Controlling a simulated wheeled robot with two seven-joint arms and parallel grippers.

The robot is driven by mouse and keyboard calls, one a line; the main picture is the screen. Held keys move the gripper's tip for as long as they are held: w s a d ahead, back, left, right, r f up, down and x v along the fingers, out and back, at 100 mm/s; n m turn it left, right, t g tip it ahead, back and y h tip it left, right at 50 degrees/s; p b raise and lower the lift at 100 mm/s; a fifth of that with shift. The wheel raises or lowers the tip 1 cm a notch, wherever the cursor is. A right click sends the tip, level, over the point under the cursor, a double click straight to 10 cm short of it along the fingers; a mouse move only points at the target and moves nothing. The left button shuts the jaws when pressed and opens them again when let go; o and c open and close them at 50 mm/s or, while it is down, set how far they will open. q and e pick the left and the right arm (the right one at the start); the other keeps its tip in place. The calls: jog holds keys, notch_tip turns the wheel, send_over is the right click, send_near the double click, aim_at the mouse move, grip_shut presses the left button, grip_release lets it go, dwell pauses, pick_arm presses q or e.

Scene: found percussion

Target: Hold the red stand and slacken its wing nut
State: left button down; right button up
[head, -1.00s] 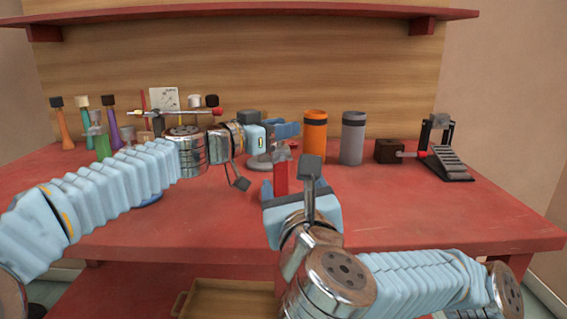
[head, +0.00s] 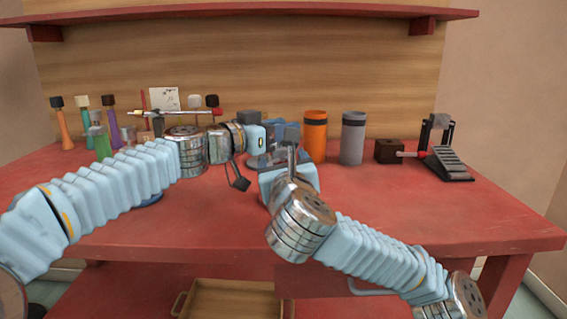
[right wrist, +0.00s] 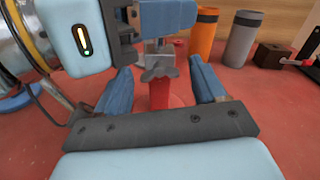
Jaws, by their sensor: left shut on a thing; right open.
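The red stand (right wrist: 158,95) is upright in the right wrist view, with a grey metal wing nut (right wrist: 157,66) on its upper part. In the head view my right arm hides most of it. My left gripper (head: 281,128) is shut on the top of the stand; its blue finger also shows in the right wrist view (right wrist: 166,17). The part it grips is mostly hidden by the finger. My right gripper (right wrist: 160,73) is open, with one blue finger on each side of the post and wing nut, apart from both.
An orange cylinder (head: 315,145) and a grey cylinder (head: 352,145) stand just right of the grippers. A brown block (head: 389,151) and a pedal (head: 448,163) are farther right. Several bottle-like handles stand at the left. The red tabletop (head: 430,215) is clear at front right.

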jog(key=c, duration=1.1)
jog(key=shift+o, duration=0.2)
jog(key=shift+r+n, duration=0.1)
jog(key=shift+n, duration=0.3)
jog(key=n, duration=0.3)
jog(key=shift+s+n, duration=0.1)
jog(key=shift+n, duration=0.3)
jog(key=shift+a+n, duration=0.1)
jog(key=shift+n, duration=2.1)
